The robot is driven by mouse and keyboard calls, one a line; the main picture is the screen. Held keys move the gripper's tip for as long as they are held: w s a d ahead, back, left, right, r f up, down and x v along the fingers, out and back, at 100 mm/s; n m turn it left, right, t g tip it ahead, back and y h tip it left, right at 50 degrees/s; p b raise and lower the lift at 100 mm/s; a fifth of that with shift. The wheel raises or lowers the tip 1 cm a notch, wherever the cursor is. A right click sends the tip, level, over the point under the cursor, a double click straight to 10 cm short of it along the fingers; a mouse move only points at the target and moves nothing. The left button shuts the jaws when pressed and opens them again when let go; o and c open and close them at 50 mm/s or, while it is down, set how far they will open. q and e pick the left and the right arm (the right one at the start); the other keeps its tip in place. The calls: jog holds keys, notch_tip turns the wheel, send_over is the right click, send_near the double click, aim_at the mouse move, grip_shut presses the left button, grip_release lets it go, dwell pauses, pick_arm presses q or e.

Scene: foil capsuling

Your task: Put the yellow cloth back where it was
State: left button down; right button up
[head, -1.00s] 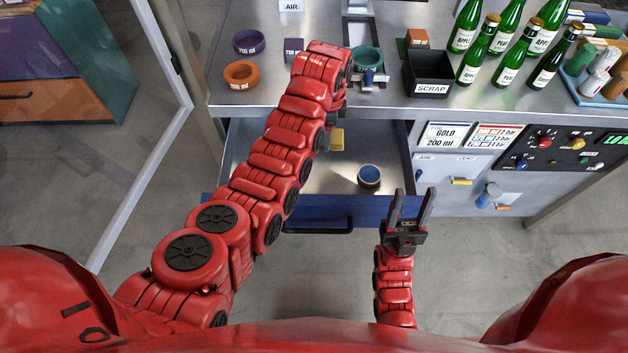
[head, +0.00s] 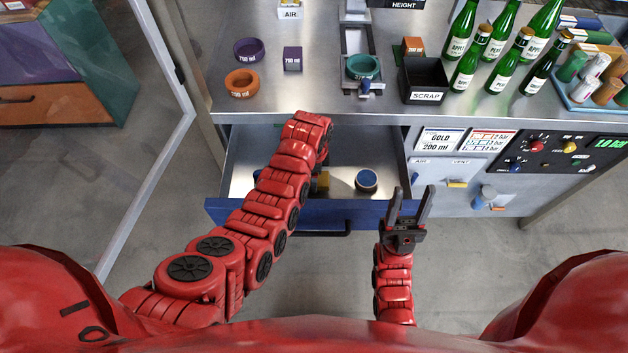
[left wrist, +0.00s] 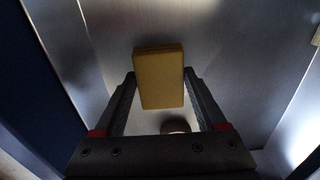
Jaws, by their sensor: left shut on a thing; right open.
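The yellow cloth (head: 322,181) is a small folded block, partly hidden by my left arm in the head view. In the left wrist view the cloth (left wrist: 159,80) sits between the fingertips of my left gripper (left wrist: 160,75), which is shut on it. The cloth is over the open drawer (head: 345,215); whether it touches the drawer floor I cannot tell. My left gripper's fingers are hidden behind the arm in the head view. My right gripper (head: 410,205) is open and empty, in front of the drawer's right end.
A round blue-topped object (head: 367,180) stands in the drawer, right of the cloth.

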pick_arm(q)
jog(key=shift+f+p, duration=0.35)
jog(key=shift+f, duration=1.35)
jog(key=shift+f, duration=0.15)
grip_release()
